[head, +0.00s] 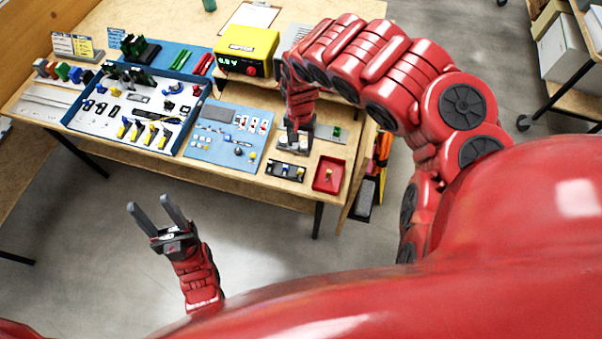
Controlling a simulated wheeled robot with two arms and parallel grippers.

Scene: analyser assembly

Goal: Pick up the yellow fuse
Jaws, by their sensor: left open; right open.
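A small yellow piece, perhaps the yellow fuse (328,174), is in the red tray (319,184) at the table's front right. Other small yellow bits show on the dark block (279,169) beside the tray and on the blue panel (218,145); they are too small to tell apart. My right gripper (294,147) is low over the table, just behind the dark block and left of the small green part. It looks empty, its fingertips partly hidden. My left gripper (150,204) is open and empty in front of the table, over the floor.
A blue-rimmed tray (72,122) with several small tools and parts lies at the left. A yellow power supply (247,46) stands behind my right gripper. A clipboard (252,14) lies at the back. The table's front edge runs close to the red tray.

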